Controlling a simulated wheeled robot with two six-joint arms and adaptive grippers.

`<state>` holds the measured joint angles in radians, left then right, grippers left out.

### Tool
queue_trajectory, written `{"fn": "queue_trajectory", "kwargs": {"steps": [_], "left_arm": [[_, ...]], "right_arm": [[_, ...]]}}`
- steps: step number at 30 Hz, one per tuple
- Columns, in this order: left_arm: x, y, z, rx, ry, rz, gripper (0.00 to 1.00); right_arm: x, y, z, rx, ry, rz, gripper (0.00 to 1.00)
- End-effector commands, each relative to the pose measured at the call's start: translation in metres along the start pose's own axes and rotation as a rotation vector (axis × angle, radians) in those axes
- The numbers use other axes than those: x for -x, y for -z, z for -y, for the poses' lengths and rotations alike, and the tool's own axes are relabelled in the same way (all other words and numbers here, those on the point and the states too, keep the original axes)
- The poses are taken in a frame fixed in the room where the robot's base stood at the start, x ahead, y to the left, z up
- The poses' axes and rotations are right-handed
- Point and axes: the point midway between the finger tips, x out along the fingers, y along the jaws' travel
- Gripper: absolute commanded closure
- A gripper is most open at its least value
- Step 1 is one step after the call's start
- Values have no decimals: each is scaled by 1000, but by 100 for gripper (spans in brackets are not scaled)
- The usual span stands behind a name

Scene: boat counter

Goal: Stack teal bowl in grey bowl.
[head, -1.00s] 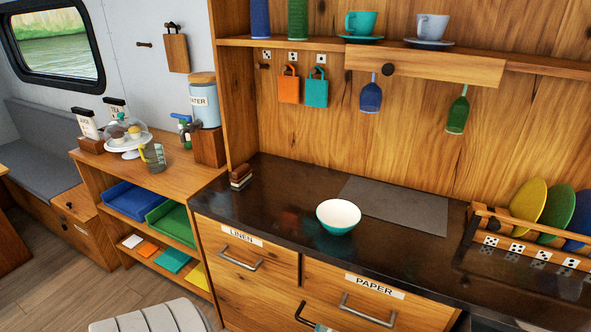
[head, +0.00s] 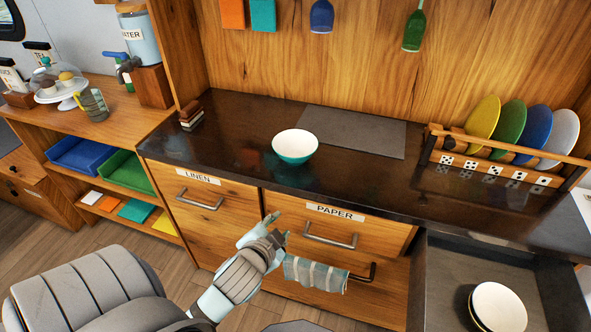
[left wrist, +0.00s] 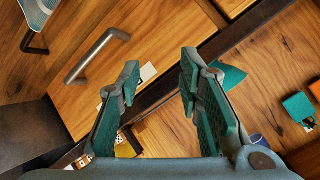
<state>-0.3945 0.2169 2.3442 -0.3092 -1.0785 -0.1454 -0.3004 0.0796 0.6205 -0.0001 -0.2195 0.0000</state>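The teal bowl (head: 295,158), pale inside, stands upright on the dark counter, left of the grey mat. A pale-lined bowl (head: 498,306) lies in the open drawer at the lower right. Its outside is mostly hidden, so I cannot tell whether it is the grey bowl; a dark edge shows at its left. My left gripper (head: 277,226) is in front of the drawer fronts, below and apart from the teal bowl. In the left wrist view it (left wrist: 159,72) is open with nothing between the fingers. My right gripper is not in view.
The counter (head: 225,130) around the teal bowl is clear, with a grey mat (head: 355,132) beside it. A plate rack (head: 500,170) stands at the right. The open drawer (head: 450,270) juts out below it. A striped towel (head: 315,273) hangs from a handle near my left gripper.

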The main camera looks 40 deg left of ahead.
Motion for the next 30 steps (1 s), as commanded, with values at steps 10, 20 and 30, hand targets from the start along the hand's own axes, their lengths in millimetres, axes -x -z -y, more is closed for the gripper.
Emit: {"fn": "queue_trajectory", "kwargs": {"steps": [10, 20, 30], "left_arm": [[104, 306, 94, -1331, 1127, -1021, 67], [-27, 184, 140, 2285, -250, 773, 67], [-63, 122, 164, 2219, 89, 758, 67]], "right_arm": [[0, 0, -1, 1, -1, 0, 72], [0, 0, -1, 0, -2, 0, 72], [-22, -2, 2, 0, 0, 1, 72]]}}
